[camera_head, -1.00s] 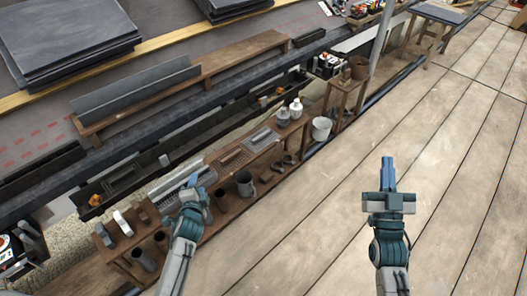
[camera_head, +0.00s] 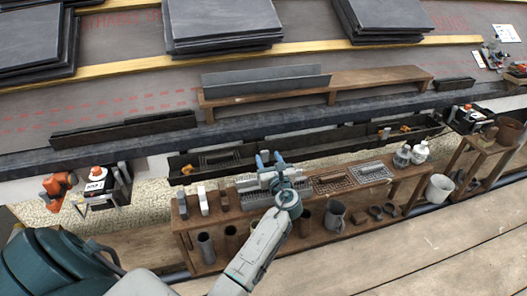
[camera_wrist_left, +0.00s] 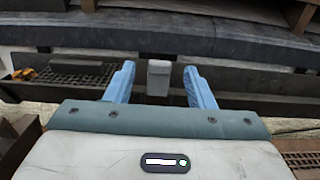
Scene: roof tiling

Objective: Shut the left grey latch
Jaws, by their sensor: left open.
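A small grey upright block (camera_wrist_left: 158,78), which looks like the left grey latch, stands at the dark gutter (camera_wrist_left: 220,82) in the left wrist view. Its top is lighter than its front. My left gripper (camera_wrist_left: 158,92) is open, with one blue finger on each side of the block. The block appears between the fingers, and I cannot tell whether they touch it. In the head view my left gripper (camera_head: 270,160) is over the front edge of the gutter (camera_head: 335,141); the block is too small to make out there. My right gripper is out of view.
Below the gutter, a wooden bench (camera_head: 330,186) holds grey blocks, trays, cups and white bottles (camera_head: 411,154). A long grey angled piece (camera_head: 265,80) lies on a wooden plank behind. Slate stacks (camera_head: 220,25) lie farther up. The plank floor at lower right is clear.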

